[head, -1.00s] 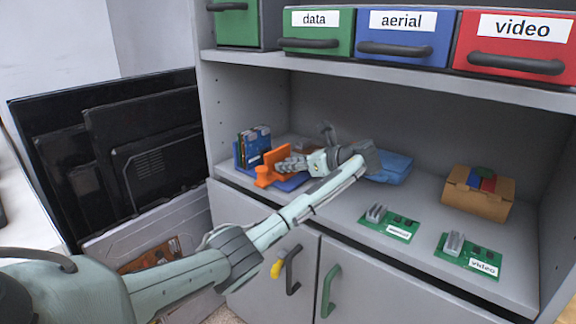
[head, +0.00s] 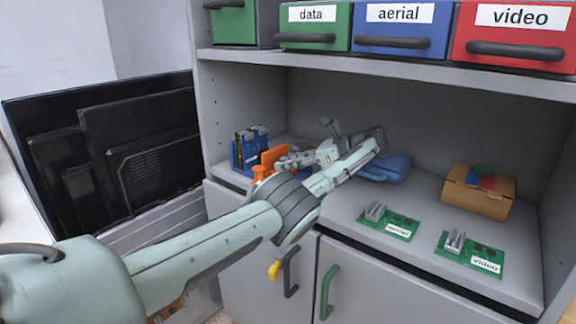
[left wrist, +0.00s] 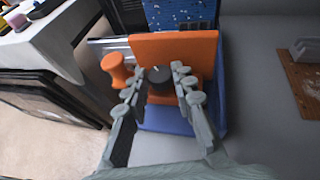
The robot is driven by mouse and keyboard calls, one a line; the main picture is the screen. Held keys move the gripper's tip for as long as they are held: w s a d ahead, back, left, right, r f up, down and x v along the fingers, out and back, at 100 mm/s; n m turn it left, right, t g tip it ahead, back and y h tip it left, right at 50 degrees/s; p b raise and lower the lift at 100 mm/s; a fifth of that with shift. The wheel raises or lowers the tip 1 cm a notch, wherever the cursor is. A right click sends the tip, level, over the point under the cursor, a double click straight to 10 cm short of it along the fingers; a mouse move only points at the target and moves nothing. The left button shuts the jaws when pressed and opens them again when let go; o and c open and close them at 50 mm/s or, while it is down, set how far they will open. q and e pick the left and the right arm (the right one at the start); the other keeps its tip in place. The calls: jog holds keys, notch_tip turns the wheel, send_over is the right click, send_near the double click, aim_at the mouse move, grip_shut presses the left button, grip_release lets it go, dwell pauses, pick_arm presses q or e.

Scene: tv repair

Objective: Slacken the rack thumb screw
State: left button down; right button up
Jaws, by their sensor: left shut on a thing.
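The blue rack (head: 236,156) stands at the left of the cabinet shelf with several circuit boards in it. It also shows in the left wrist view (left wrist: 170,119). An upright orange plate (left wrist: 172,48) is at its front, with an orange knob (left wrist: 116,69) sticking out at the left. The dark round thumb screw (left wrist: 159,77) sits in front of the plate. My left gripper (left wrist: 154,80) is shut on this screw, with fingers on both sides of it. In the head view my left gripper (head: 288,161) is partly side-on and the screw is hidden. My right gripper is not in view.
A blue pouch (head: 388,168) lies behind my left wrist. A cardboard box (head: 479,191) and two green boards, labelled aerial (head: 389,219) and video (head: 470,252), are on the shelf's right. Labelled drawers (head: 400,38) are above. Dark screens (head: 155,150) lean at the left.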

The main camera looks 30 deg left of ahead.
pick_arm(q)
jog(key=shift+f, duration=0.1)
dwell(0.3)
jog(key=c, duration=1.5)
grip_release()
jog(key=shift+c, duration=0.2)
notch_tip(320, 180, up, 10)
jog(key=shift+o, duration=0.6)
